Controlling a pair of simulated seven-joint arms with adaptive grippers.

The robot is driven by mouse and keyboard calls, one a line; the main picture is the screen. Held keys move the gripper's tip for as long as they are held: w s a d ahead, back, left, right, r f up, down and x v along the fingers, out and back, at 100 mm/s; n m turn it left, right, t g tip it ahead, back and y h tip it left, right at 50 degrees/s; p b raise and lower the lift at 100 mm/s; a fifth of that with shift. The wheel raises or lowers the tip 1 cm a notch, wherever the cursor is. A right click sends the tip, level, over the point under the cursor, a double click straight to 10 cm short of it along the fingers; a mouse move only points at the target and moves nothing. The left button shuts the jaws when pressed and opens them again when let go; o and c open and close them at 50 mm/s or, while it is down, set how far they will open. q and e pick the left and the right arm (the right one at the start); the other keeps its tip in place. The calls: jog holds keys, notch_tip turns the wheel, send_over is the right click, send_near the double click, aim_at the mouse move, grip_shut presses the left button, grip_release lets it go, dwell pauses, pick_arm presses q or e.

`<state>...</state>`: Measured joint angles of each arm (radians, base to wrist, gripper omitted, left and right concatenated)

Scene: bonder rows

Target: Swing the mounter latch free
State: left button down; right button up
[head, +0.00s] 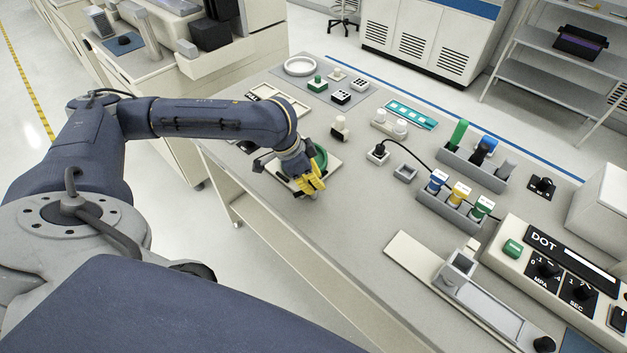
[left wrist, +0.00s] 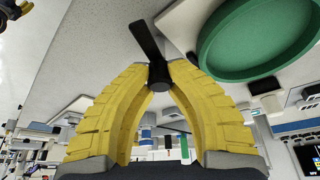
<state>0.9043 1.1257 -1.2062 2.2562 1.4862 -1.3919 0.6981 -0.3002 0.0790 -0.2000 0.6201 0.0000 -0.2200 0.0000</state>
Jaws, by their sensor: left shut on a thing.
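The mounter is a pale plate (head: 284,181) with a green ring (head: 321,158) on it, near the table's left edge. The ring shows large as a green dish (left wrist: 258,40) in the left wrist view. The latch looks like a black lever (left wrist: 147,40) with a rounded end, beside the dish. My left gripper (head: 314,187) is at the plate's front side, and its yellow fingertips (left wrist: 158,75) are shut on the lever's rounded end. In the head view the gripper hides the lever. A cut-off yellow and dark piece (left wrist: 17,10) may be my right gripper; its state is unclear.
A small black part (head: 258,165) stands at the plate's left. A pale tray (head: 277,97) lies behind, and a white-topped knob (head: 340,127) stands to the right. Racks of coloured bottles (head: 455,205) and a DOT control box (head: 550,260) are farther right.

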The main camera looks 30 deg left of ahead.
pick_arm(q)
jog(key=shift+d, duration=0.2)
jog(key=c, duration=1.4)
grip_release()
jog(key=shift+w, duration=0.1)
jog(key=shift+o, duration=1.1)
jog(key=shift+a, duration=0.1)
jog(key=v, duration=1.2)
